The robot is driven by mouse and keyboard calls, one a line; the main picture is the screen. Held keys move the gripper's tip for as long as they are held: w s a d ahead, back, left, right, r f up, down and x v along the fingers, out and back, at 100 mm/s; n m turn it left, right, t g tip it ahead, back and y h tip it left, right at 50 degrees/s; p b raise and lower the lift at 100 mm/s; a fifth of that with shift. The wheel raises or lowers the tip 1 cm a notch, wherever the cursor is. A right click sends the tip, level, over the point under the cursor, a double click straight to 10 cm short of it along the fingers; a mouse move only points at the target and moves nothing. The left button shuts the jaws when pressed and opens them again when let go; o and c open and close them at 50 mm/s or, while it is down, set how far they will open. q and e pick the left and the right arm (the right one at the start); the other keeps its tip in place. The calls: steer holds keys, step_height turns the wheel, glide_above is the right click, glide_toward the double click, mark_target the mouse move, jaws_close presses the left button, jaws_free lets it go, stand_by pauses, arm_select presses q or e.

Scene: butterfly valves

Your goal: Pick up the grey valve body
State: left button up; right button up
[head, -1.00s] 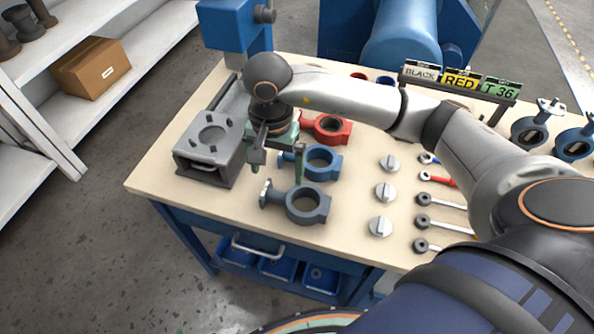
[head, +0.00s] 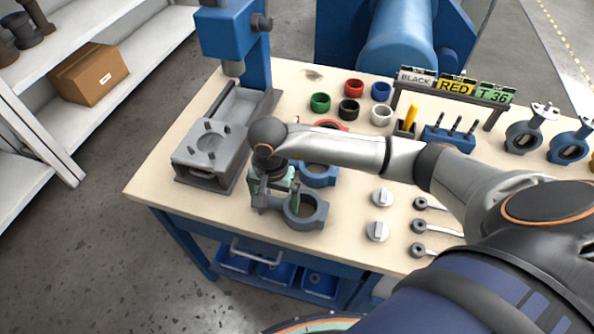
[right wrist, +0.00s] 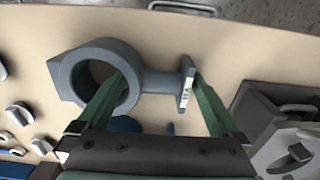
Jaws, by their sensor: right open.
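The grey valve body (head: 318,218) lies flat on the table near its front edge. It also shows in the right wrist view (right wrist: 150,82), with its ring at left and its neck and flange toward the right. My right gripper (head: 279,203) is open and pointing down at it; in the right wrist view the gripper (right wrist: 158,82) has one green finger over the ring's opening and the other just past the flange. Its fingers hide part of the neck and ring in the head view. I cannot tell whether they touch it. My left gripper is not in view.
A blue valve body (head: 322,180) lies just behind the grey one, and a red one (head: 330,124) is mostly hidden by my arm. A grey fixture (head: 208,155) stands to the left. Silver discs (head: 378,231) and tools (head: 440,228) lie to the right.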

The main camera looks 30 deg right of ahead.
jaws_close()
stand_by(0.7)
steer(key=shift+r, duration=0.1)
